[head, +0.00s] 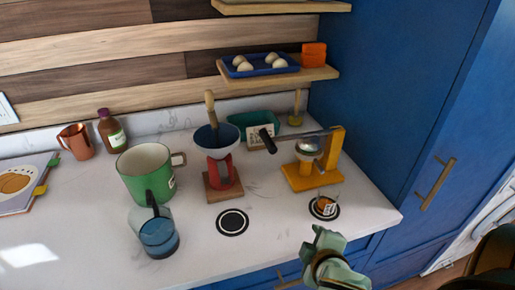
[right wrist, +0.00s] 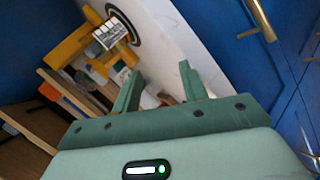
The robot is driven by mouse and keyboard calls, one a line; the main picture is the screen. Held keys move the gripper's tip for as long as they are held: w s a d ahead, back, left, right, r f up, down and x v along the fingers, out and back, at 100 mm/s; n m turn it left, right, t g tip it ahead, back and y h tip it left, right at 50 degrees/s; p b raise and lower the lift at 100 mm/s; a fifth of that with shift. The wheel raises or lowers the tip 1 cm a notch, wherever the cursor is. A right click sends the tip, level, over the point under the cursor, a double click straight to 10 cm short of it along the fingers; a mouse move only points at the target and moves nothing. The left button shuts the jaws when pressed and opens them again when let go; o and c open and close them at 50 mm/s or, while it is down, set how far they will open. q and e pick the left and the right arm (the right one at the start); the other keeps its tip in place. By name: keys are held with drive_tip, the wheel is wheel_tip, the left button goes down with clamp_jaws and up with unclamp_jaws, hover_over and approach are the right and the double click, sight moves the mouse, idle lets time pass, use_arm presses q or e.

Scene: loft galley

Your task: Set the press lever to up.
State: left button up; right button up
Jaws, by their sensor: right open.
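The yellow press (head: 333,147) stands at the right end of the white counter. Its grey lever (head: 296,134) runs left from the upright post, close to level, and ends in a black handle (head: 267,140). A round metal part sits under the lever. In the right wrist view, yellow parts of the press (right wrist: 75,45) show at the upper left, but I cannot make out the lever there. My right gripper (head: 318,236) is at the counter's front edge, in front of and below the press. Its fingers (right wrist: 160,85) are apart with nothing between them. My left gripper is out of view.
A small labelled glass (head: 325,207) stands on a dark round mat between my right gripper and the press. A blue cabinet (head: 405,110) bounds the right.

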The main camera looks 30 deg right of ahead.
drive_tip(key=w+r+n+t, duration=0.2)
drive_tip(key=w+r+t, duration=0.2)
drive_tip(key=w+r, duration=0.15)
drive_tip(key=n+t+y, duration=0.1)
drive_tip(key=n+t, duration=0.2)
drive_tip(key=t, duration=0.1)
approach(269, 140)
drive_tip(key=x, duration=0.3)
drive_tip(key=f+x, duration=0.1)
drive_tip(key=x, duration=0.6)
drive_tip(key=shift+w+d+f+b, duration=0.15)
drive_tip(key=shift+w+d+b, duration=0.1)
drive_tip(key=shift+w+b, duration=0.1)
clamp_jaws()
